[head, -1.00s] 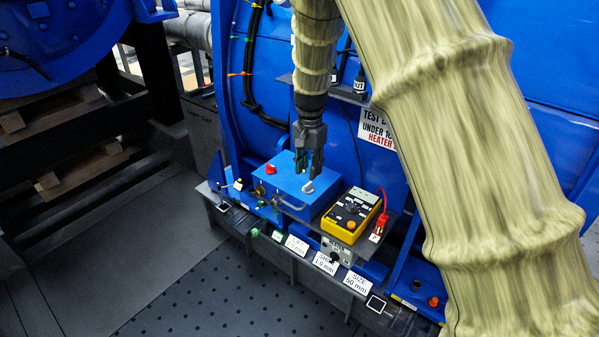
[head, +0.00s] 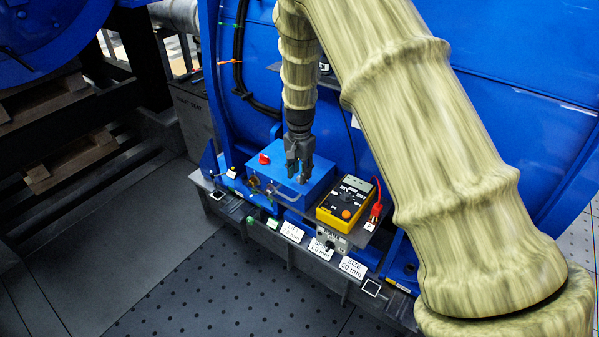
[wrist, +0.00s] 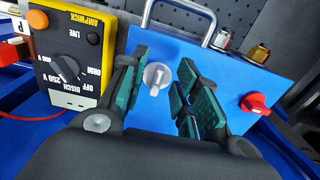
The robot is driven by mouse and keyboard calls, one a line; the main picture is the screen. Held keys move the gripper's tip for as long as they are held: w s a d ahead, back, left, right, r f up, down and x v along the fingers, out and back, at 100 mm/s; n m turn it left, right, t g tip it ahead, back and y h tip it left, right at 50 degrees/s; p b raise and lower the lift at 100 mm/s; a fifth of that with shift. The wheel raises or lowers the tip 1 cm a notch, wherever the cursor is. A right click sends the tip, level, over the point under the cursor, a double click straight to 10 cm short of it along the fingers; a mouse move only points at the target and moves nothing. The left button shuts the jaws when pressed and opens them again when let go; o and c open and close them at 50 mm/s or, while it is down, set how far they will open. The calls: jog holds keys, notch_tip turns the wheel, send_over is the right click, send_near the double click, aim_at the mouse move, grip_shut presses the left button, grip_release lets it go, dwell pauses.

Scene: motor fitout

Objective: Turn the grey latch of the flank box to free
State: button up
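The flank box is the blue box (head: 321,178) on the ledge in the head view, and its blue top (wrist: 222,80) fills the middle of the wrist view. The grey latch (wrist: 157,77) is a round knob with a raised pale grip bar on that top. My gripper (head: 299,172) points down at the box in the head view and hides the latch there. In the wrist view my gripper (wrist: 163,88) is open, its green-padded fingers on either side of the latch with gaps between. I cannot tell whether the fingertips are down at knob height.
A red knob (wrist: 256,103) sits on the same top, right of the latch in the wrist view. A yellow meter (head: 346,202) with a red lead stands beside the box.

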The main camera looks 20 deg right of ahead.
jog(key=shift+s+f, duration=0.1)
jog(key=shift+f, duration=0.15)
jog(key=shift+w+f, duration=0.25)
jog(key=shift+f, duration=0.3)
jog(key=shift+s, duration=0.1)
jog(key=shift+r, duration=0.15)
grip_shut()
